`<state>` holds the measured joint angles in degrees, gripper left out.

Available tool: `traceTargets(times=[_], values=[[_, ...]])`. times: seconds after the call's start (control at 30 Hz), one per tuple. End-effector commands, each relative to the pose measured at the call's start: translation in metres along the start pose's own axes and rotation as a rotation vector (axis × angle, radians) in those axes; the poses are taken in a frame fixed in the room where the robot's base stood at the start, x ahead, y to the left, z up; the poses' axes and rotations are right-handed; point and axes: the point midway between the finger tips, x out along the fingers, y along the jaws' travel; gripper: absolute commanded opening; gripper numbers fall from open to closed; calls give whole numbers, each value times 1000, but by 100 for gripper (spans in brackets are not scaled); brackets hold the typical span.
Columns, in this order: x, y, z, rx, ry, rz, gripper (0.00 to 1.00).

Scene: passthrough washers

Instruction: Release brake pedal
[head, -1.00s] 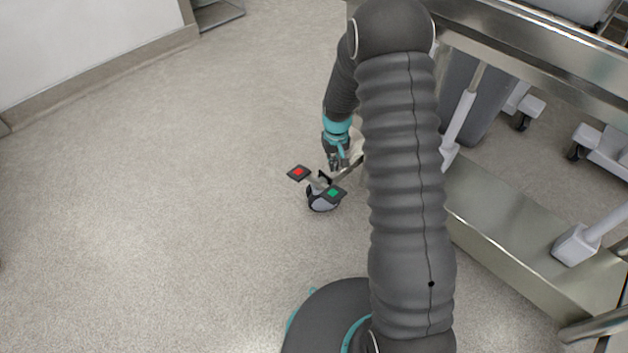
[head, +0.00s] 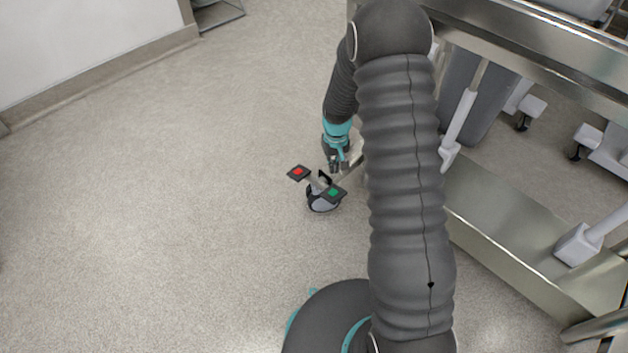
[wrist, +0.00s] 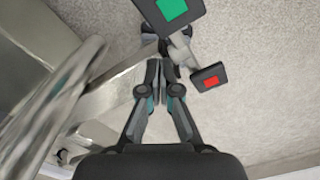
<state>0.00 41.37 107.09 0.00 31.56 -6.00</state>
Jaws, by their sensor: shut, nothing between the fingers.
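The brake pedal is a bar with a dark red-marked pad (head: 299,173) at its left end and a dark green-marked pad (head: 333,193) at its right end, above a caster wheel (head: 323,203) on the floor. In the wrist view the green pad (wrist: 172,9) is at the top and the red pad (wrist: 210,78) is lower, to the right. My gripper (head: 337,170) is behind the pedal, between the two pads in the picture. Its fingers (wrist: 158,68) are together and empty. I cannot tell whether they touch the pedal bar.
A steel frame (head: 520,230) with a low beam stands on the right, close to the caster. A blurred metal bar (wrist: 55,105) is near the gripper on the left of the wrist view. The floor (head: 150,200) on the left is clear.

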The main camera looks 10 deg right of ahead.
Motion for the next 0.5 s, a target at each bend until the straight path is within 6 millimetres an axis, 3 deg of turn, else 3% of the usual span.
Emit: traceTargets(times=[0.5], values=[[7, 0, 0, 0, 0, 0, 0]])
